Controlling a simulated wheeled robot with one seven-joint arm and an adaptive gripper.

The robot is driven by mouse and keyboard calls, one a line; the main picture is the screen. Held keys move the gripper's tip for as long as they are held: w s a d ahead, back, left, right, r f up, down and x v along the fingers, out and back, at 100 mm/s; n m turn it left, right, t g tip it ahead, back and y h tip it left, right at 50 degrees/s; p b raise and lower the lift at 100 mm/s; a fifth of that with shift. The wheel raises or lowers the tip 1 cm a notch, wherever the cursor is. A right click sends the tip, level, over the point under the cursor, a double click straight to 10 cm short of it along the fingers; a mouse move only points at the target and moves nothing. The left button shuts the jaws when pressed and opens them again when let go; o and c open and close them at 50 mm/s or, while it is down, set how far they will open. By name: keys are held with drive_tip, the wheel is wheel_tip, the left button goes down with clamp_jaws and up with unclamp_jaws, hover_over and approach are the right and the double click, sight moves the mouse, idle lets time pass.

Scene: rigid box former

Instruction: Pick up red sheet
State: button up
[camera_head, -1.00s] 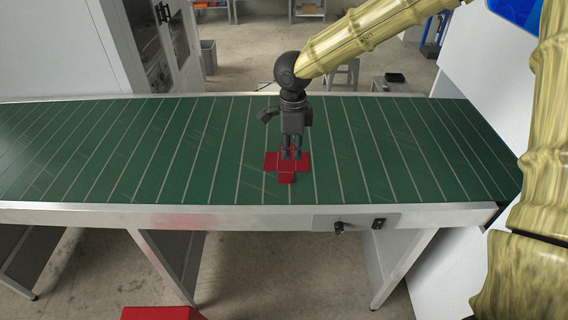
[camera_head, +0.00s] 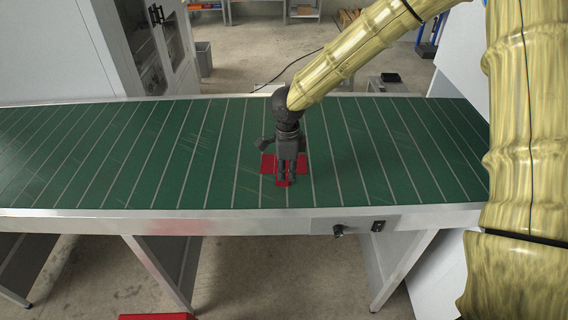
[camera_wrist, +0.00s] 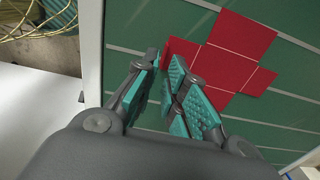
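The red sheet (camera_head: 268,164) is a flat cross-shaped piece with crease lines, lying on the green conveyor (camera_head: 130,160) near its middle. In the wrist view the red sheet (camera_wrist: 240,38) spreads beyond and to the right of the fingers. My gripper (camera_head: 284,181) points down over the sheet's near flap and hides part of it.
A metal rail (camera_head: 200,222) with dark knobs runs along the conveyor's near edge. A red object (camera_head: 158,317) shows at the bottom edge. A grey cabinet (camera_head: 160,45) stands behind at left. The belt is clear on both sides of the sheet.

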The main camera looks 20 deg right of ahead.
sight(286, 181)
drive_tip(key=shift+w+f+p, duration=0.1)
drive_tip(key=shift+f+p, duration=0.5)
drive_tip(key=shift+f, duration=1.45)
clamp_jaws()
drive_tip(key=shift+r, duration=0.15)
